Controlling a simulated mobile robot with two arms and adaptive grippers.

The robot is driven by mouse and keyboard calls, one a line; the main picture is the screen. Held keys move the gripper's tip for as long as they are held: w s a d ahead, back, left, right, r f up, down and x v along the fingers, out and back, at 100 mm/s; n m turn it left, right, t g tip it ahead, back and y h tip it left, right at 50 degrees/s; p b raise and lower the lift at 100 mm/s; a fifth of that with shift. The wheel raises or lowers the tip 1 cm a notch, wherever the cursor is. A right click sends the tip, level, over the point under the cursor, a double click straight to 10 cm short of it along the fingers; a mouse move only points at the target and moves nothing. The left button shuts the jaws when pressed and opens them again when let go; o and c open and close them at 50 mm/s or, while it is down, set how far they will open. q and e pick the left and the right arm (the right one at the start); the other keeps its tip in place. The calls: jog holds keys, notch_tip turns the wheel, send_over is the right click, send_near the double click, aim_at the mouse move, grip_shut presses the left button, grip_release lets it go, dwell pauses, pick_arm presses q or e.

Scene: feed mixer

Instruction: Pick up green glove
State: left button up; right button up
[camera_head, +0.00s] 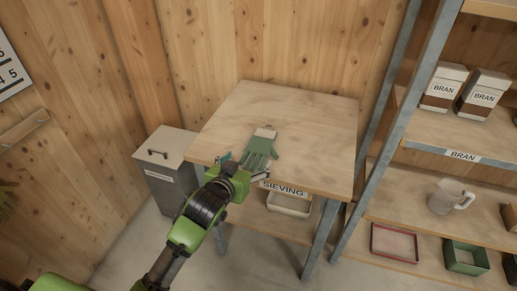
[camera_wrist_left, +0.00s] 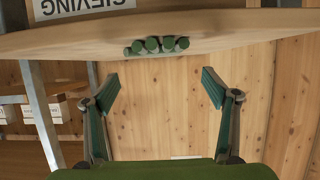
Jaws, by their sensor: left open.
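The green glove (camera_head: 262,147) lies on the wooden table (camera_head: 310,115), its fingers toward the front edge. In the left wrist view, which looks upside down, the glove's finger ends (camera_wrist_left: 158,45) show in a row at the table edge (camera_wrist_left: 230,30). My left gripper (camera_head: 245,165) is at the table's front edge, just short of the glove. In the left wrist view the two fingers of my left gripper (camera_wrist_left: 160,88) are wide apart with nothing between them. The glove's fingers lie beyond the gap, apart from both fingertips. My right gripper is out of view.
A grey lidded bin (camera_head: 163,165) stands left of the table. A SIEVING label (camera_head: 283,189) is on the table's front, with a pale tray (camera_head: 290,203) below. A metal-framed shelf (camera_head: 375,135) with bran boxes (camera_head: 443,88) and a jug (camera_head: 445,200) stands right.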

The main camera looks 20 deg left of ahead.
aim_at(258, 147)
pick_arm(q)
jog(key=x, duration=0.5)
jog(key=shift+w+d+f, duration=0.1)
jog(key=shift+w, duration=0.15)
jog(key=shift+x, duration=2.75)
jog(key=c, duration=1.2)
